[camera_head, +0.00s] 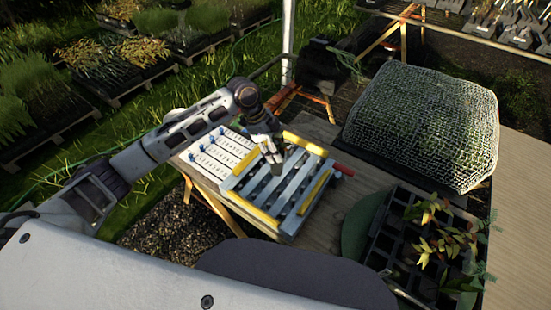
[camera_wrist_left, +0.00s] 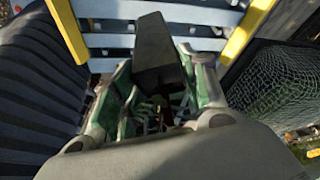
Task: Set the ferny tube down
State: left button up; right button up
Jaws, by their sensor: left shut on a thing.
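My left gripper (camera_head: 272,157) is over the grey slatted rack (camera_head: 268,190) with yellow bars on the wooden table. In the left wrist view, my left gripper (camera_wrist_left: 165,95) is shut on a dark tapered tube (camera_wrist_left: 155,48). The tube's narrow end points away from the wrist, over the slats. The plant in it is mostly hidden by the fingers, so I cannot tell that it is ferny. I cannot tell whether the tube touches the rack. My right gripper is not in view.
A black cell tray (camera_head: 383,245) with leafy plants stands at the right. A mesh-covered mound (camera_head: 425,125) is behind it. White numbered strips (camera_head: 215,160) lie left of the rack. A red-handled item (camera_head: 343,169) lies at the rack's right edge.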

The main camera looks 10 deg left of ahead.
pick_arm(q)
jog(key=shift+f, duration=2.5)
jog(key=o, duration=1.4)
jog(key=shift+o, duration=0.2)
jog(key=v, duration=1.2)
